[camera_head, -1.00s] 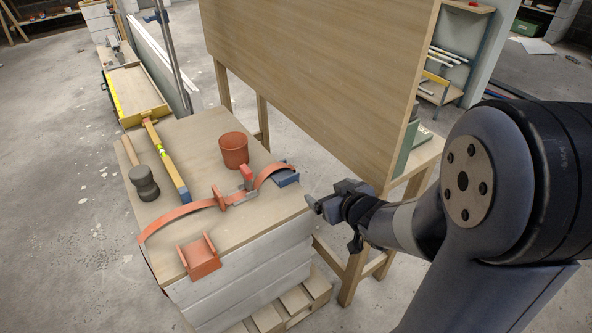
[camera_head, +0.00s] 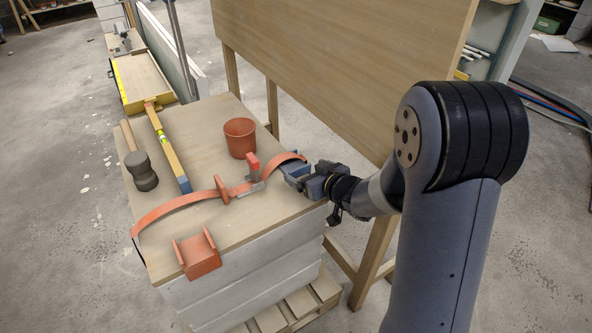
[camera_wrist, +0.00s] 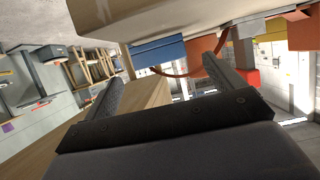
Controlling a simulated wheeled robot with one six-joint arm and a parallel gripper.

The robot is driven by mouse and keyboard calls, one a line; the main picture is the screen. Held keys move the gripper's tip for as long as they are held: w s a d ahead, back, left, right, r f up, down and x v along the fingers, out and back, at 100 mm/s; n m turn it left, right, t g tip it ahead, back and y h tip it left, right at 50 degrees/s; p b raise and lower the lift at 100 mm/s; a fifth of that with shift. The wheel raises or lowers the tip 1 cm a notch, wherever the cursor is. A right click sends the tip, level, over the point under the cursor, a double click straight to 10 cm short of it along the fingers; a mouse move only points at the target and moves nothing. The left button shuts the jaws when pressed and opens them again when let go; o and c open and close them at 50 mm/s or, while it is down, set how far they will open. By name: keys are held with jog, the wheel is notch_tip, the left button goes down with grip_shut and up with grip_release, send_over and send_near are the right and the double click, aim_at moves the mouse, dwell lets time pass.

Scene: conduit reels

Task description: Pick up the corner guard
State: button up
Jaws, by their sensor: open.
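A small blue block (camera_head: 293,167), which I take to be the corner guard, lies near the right edge of the worktop, at the end of an orange strap (camera_head: 180,203). My gripper (camera_head: 306,181) is beside it on the right, partly hiding it. In the wrist view, which looks tipped over, the blue block (camera_wrist: 158,50) lies ahead, between the lines of my two spread fingers (camera_wrist: 170,68). The fingers are open with nothing held. I cannot tell whether they touch the block.
On the worktop (camera_head: 185,120) are an orange cup (camera_head: 240,139), an orange channel piece (camera_head: 199,256), a mallet (camera_head: 141,171) and a level (camera_head: 168,150). A red-handled buckle (camera_head: 250,171) sits on the strap. A large upright wooden panel (camera_head: 340,70) stands behind my gripper.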

jog(key=x, duration=0.2)
jog(key=shift+w+a+f, duration=0.15)
jog(key=shift+w, duration=0.05)
jog(key=shift+c, duration=0.6)
jog(key=c, duration=1)
notch_tip(320, 180, up, 10)
jog(key=p, duration=0.5)
jog(key=shift+c, duration=0.2)
